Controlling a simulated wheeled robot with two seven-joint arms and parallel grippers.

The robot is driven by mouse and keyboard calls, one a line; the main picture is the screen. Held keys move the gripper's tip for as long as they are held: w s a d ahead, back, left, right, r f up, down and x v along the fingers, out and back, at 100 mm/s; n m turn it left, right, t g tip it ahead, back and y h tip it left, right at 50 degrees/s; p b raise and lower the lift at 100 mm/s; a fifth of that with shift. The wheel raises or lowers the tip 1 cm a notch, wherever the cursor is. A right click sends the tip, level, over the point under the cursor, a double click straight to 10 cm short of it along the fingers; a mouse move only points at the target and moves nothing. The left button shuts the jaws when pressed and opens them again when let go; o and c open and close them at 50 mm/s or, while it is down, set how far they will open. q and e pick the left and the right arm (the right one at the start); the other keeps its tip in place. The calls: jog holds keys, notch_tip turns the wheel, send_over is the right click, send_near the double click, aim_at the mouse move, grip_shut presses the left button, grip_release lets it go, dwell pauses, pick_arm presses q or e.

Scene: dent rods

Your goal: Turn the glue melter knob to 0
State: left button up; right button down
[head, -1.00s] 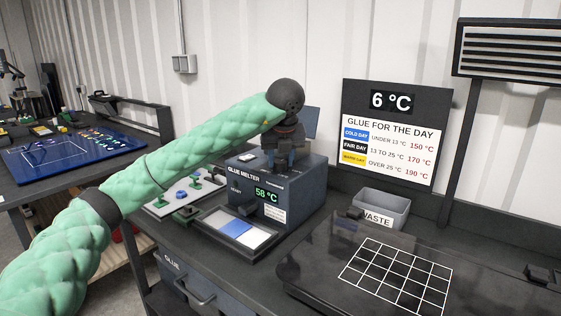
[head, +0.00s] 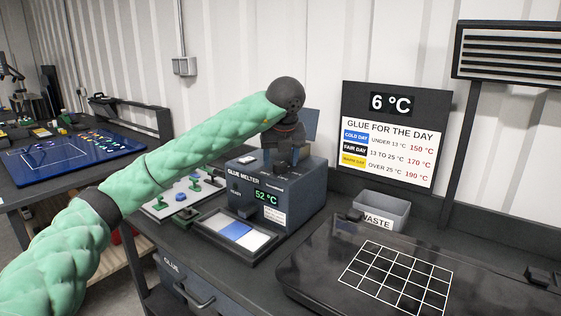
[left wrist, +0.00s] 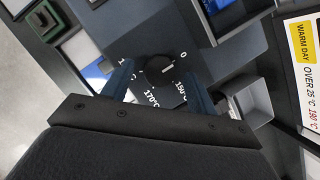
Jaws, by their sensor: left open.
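The glue melter (head: 300,192) is a dark grey box on the bench, its green display reading 52 °C. Its knob (left wrist: 159,71) is round and black, in the left wrist view. The knob's white mark points right, between the printed 0 and 150 °C, so it does not line up exactly with either label. My left gripper (left wrist: 159,88) is open, with one blue finger on each side of the knob and gaps visible between. In the head view my left gripper (head: 283,160) is over the melter's top and hides the knob. My right gripper is not in view.
A tray with blue and white areas (head: 264,243) lies before the melter. A waste bin (head: 395,215) stands right of it, behind a dark plate with a white grid (head: 330,279). A glue chart board (head: 440,105) stands behind.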

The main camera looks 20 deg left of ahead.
pick_arm(q)
jog(key=v, duration=0.4)
jog(key=shift+r, duration=0.3)
jog(key=shift+v, duration=1.1)
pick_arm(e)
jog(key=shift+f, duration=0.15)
pick_arm(q)
jog(key=shift+s, duration=0.1)
